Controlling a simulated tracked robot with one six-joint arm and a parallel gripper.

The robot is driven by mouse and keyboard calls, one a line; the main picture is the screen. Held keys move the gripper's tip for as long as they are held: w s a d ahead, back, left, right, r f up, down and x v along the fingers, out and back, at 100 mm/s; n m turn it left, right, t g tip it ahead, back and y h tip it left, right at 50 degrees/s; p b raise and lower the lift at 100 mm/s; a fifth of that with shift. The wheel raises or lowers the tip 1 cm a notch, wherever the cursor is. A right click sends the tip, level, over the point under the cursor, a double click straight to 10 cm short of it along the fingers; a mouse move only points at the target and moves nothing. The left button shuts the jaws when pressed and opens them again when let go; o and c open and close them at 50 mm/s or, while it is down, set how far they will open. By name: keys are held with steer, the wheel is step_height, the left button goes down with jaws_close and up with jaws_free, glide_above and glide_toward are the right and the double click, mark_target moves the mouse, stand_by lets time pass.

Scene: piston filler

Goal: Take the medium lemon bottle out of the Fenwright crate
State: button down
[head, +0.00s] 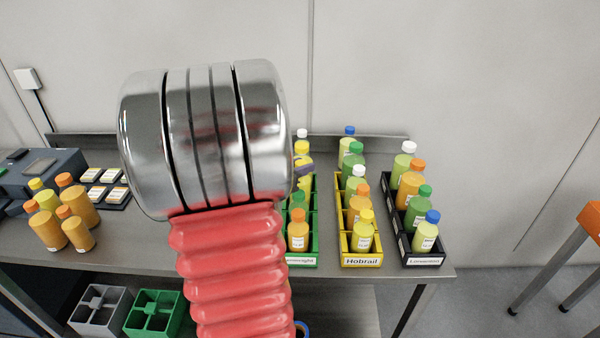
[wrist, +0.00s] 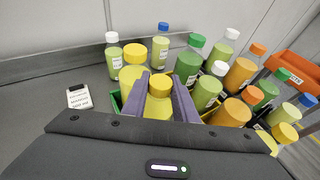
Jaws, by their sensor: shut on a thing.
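My gripper (wrist: 163,95) is shut on a yellow bottle with a yellow cap (wrist: 160,84); its purple fingers press on both sides. The bottle's lower part is hidden by my gripper, so I cannot tell whether it stands in the crate or is lifted. A second yellow-capped bottle (wrist: 133,73) is just behind it. The green Fenwright crate (head: 301,262) is partly covered by my arm in the head view, its label cut off at the left. An orange bottle with an orange cap (head: 298,236) stands at its front. A green crate edge (wrist: 115,98) shows in the wrist view.
The yellow Hobrail crate (head: 361,262) and a black crate (head: 424,261), both full of bottles, stand close on the right. White-capped (wrist: 113,62) and blue-capped (wrist: 161,52) bottles stand behind. Several loose orange bottles (head: 47,230) stand left. Bare table (head: 135,240) lies between.

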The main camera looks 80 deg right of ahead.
step_height(320, 180, up, 7)
stand_by(0.3)
steer(key=shift+d, duration=0.1)
stand_by(0.4)
